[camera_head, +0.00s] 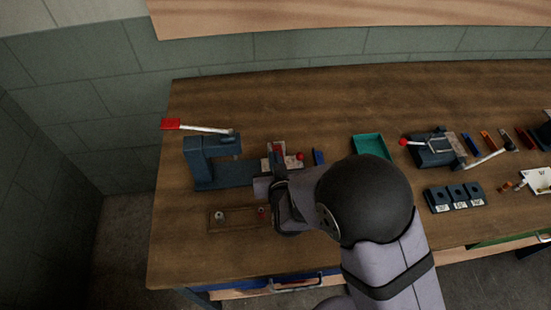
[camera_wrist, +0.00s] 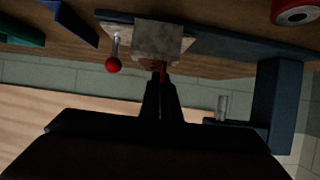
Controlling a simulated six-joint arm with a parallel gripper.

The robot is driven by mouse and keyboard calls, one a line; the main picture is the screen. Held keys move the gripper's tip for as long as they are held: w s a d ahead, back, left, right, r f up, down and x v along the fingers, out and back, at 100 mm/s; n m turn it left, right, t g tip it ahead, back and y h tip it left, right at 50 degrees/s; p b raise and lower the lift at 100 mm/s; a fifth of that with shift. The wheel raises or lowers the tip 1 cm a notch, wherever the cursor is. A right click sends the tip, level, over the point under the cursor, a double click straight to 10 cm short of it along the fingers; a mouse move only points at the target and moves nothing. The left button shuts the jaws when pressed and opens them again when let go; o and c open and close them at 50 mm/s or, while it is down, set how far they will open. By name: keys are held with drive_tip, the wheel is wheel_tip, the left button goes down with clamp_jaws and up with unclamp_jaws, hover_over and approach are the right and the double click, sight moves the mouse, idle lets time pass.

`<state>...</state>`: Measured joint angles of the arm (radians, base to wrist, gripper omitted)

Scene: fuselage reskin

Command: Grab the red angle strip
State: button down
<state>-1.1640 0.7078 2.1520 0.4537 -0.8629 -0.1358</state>
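A small red piece, which looks like the red angle strip (camera_wrist: 155,66), shows at the edge of a pale grey block (camera_wrist: 165,40) in the wrist view. Its full shape is hidden by the block and my fingers. My gripper (camera_wrist: 160,78) points at it, with its two dark fingers close together and red showing between the tips. In the head view some red (camera_head: 278,149) shows at the fixture on the blue press base, just beyond my gripper (camera_head: 277,172). My wrist hides part of the fixture there.
The blue press (camera_head: 203,165) with a red-handled lever (camera_head: 172,124) stands left of my gripper. A red ball knob (camera_wrist: 113,65) is beside the block. A blue strip (camera_head: 318,157), teal tray (camera_head: 370,146) and clamp (camera_head: 432,150) lie right. A wooden board (camera_head: 232,219) lies in front.

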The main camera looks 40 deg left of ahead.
wheel_tip(320, 180, up, 10)
drive_tip(key=b, duration=0.1)
idle(0.5)
